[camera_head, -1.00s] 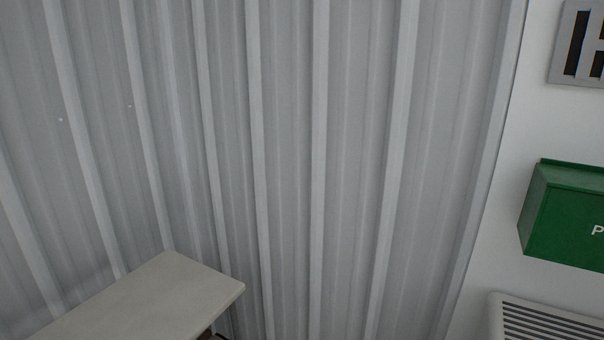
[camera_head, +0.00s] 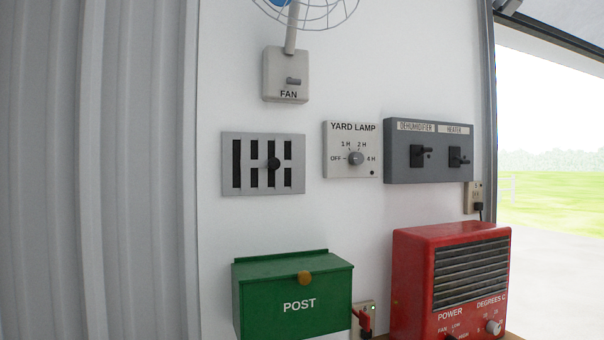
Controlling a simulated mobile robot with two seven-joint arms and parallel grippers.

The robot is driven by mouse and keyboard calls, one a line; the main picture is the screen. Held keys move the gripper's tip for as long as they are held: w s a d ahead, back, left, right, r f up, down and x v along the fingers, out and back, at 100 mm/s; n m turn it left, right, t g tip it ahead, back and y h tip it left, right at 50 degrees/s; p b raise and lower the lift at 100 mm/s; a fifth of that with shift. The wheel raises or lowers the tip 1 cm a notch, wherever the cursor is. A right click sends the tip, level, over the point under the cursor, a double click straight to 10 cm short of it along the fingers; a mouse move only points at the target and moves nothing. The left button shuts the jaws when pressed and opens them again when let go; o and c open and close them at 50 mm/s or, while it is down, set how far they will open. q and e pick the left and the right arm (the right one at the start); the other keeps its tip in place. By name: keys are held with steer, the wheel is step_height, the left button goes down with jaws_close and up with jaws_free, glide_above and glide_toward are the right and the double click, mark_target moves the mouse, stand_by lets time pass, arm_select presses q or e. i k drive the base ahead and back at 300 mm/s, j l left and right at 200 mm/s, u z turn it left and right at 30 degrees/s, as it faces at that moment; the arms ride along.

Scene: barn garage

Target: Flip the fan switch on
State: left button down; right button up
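The fan switch is a small grey toggle lever (camera_head: 293,81) on a light grey box (camera_head: 285,72) labelled FAN, high on the white wall. The lever sticks out toward the right; I cannot tell whether it is on or off. Above the box, a stem carries a wall fan (camera_head: 305,10) with a wire cage and a blue hub, cut off by the top edge. Neither of my grippers shows in the head view.
Below are a slotted gear-style plate (camera_head: 243,178) with a black knob, a yard lamp timer (camera_head: 340,167), and a dehumidifier and heater switch panel (camera_head: 437,150). A green post box (camera_head: 260,296) and a red heater (camera_head: 420,262) stand lower. A corrugated wall (camera_head: 140,170) is left, an open doorway right.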

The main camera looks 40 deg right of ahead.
mark_target(289, 81)
steer(key=z, duration=1.05)
steer(key=l, duration=0.25)
